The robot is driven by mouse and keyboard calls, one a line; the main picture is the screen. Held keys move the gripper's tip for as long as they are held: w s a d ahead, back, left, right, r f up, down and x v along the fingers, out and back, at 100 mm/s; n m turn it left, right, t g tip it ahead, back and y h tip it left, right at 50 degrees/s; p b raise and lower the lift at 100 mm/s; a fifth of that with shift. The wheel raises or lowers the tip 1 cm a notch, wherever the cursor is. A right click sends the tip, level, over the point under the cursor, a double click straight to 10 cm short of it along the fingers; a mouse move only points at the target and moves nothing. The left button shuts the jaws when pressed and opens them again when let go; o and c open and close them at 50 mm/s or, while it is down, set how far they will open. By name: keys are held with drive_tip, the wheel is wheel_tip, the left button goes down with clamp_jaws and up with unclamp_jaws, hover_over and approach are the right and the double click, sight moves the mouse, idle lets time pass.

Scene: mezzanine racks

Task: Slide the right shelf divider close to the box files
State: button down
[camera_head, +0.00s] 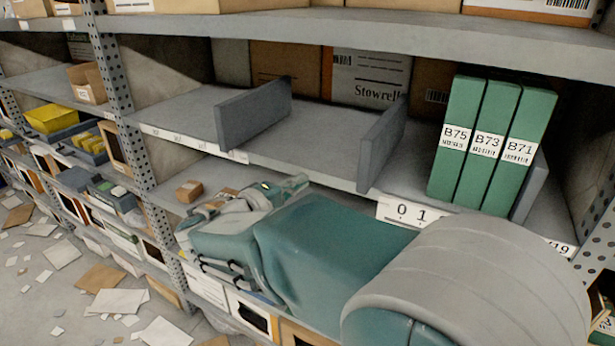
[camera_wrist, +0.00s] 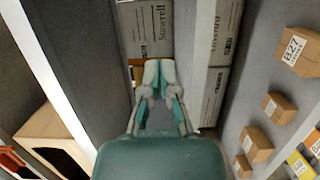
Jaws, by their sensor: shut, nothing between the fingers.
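Three green box files (camera_head: 490,143), labelled B75, B73 and B71, stand side by side, leaning slightly, at the right of the middle shelf (camera_head: 320,135). A grey upright divider (camera_head: 382,147) stands to their left with a clear gap between. Another grey divider (camera_head: 252,114) stands further left. A third grey panel (camera_head: 536,182) stands at the files' right side, mostly hidden by them. My gripper (camera_wrist: 158,72) is shut and empty in the wrist view, its fingertips together. In the head view my arm's end is in front of the shelf, low and left of the middle divider, apart from it.
Cartons marked Stowrell (camera_head: 370,77) stand behind the shelf. A perforated post (camera_head: 112,75) rises at the left. Small cartons (camera_head: 189,191) sit on the shelf below. Papers (camera_head: 62,253) litter the floor. Shelf space between the two left dividers is clear.

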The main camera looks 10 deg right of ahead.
drive_tip(key=w+d, duration=0.3)
drive_tip(key=d, duration=0.6)
drive_tip(key=shift+d, duration=0.4)
drive_tip(key=shift+s+a, duration=0.1)
drive_tip(key=shift+a, duration=0.05)
